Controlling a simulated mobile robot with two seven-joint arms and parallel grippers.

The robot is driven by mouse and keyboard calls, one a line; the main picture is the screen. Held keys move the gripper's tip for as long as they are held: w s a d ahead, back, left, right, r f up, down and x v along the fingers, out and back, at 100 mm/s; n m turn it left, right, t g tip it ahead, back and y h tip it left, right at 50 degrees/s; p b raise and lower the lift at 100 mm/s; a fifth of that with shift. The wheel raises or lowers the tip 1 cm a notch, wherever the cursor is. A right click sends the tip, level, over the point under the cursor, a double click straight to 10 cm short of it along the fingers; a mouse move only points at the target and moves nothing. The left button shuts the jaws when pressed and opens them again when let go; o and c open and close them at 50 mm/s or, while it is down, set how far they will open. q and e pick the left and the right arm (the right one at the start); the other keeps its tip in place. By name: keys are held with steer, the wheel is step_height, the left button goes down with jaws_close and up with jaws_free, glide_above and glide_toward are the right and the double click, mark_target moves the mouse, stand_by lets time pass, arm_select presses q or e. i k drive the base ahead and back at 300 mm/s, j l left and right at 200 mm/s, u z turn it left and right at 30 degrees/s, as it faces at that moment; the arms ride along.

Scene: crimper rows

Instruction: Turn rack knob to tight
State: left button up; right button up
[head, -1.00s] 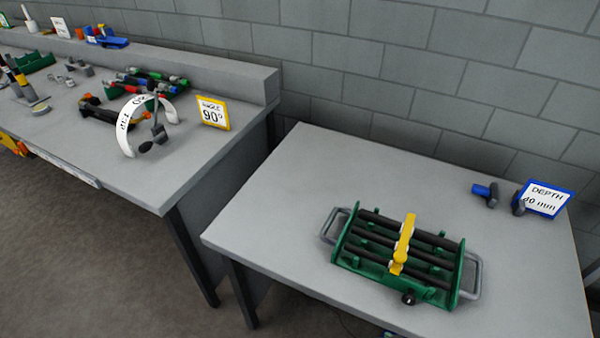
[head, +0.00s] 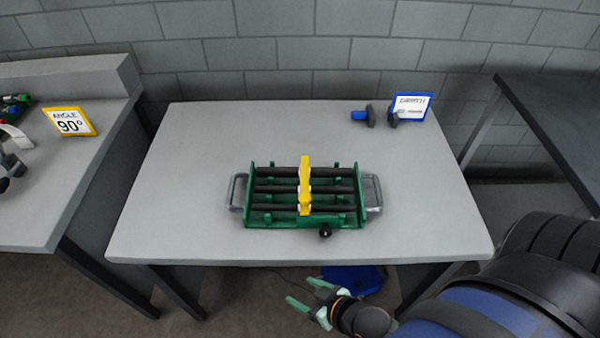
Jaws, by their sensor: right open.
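A green rack (head: 260,219) with several dark rods, a yellow bar (head: 305,185) across its middle and a grey handle at each end sits on the grey table. A small black knob (head: 325,231) shows at the rack's front, right of the yellow bar. Its setting cannot be read. My right gripper (head: 291,306), with pale green fingers, is open and empty. It shows in front of the table's front edge, below the rack in the picture and apart from it. My left gripper is not in view.
A blue-framed depth sign (head: 411,106) and blue-and-grey tools (head: 363,116) stand at the table's back right. A second bench (head: 60,190) with an angle sign (head: 69,121) is at left. A dark table (head: 550,110) is at right. The table around the rack is clear.

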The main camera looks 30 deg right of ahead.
mark_target(325, 229)
steer(key=z, duration=1)
